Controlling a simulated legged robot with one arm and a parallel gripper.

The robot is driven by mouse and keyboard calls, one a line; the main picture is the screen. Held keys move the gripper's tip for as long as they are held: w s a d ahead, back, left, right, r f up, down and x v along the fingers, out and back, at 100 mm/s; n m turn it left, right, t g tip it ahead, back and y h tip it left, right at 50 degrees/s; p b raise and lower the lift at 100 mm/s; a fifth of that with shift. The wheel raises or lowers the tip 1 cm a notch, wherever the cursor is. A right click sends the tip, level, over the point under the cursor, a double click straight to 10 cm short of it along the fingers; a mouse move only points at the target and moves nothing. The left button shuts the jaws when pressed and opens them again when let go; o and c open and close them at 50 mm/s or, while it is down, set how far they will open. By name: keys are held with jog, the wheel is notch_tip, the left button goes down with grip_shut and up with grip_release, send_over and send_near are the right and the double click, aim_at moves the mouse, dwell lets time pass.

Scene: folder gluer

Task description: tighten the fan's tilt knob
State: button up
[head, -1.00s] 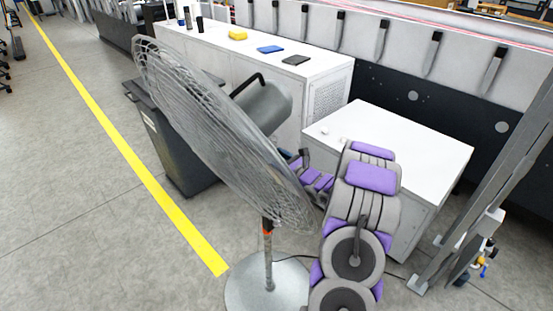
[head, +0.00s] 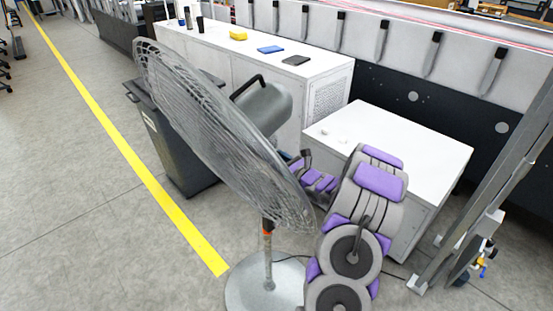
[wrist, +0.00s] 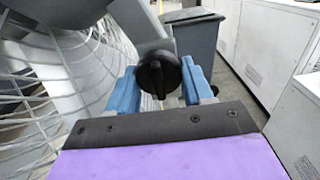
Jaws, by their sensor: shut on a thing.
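The fan (head: 205,125) stands on a round grey base (head: 262,290), its wire cage tilted. In the wrist view the cage (wrist: 45,95) fills the left side. The black tilt knob (wrist: 158,77) sits at the fan's grey bracket (wrist: 145,25), its raised grip bar close to upright. My gripper (wrist: 160,74) has its blue fingers on either side of the knob and is shut on it. In the head view the knob is hidden, and the fingers are mostly hidden behind the cage's right edge.
A grey bin (head: 175,150) stands behind the fan. A low white cabinet (head: 400,140) is close to my arm on the right. A long white cabinet (head: 290,75) stands at the back.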

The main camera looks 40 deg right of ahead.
jog(key=shift+f+m+p, duration=0.1)
jog(key=shift+m+p, duration=0.85)
jog(key=shift+m, duration=0.35)
jog(key=shift+m+p, duration=0.55)
jog(key=shift+m, duration=0.45)
jog(key=m+p, duration=0.1)
jog(key=m, duration=0.2)
jog(key=shift+s+a+m, duration=0.1)
jog(key=shift+m, duration=0.2)
jog(key=m, duration=0.5)
jog(key=shift+p, duration=0.3)
jog(key=m, duration=0.4)
jog(key=shift+a+r, duration=0.1)
jog(key=shift+r, duration=0.1)
jog(key=shift+m, duration=0.5)
jog(key=o, duration=1)
jog(key=shift+d, duration=0.25)
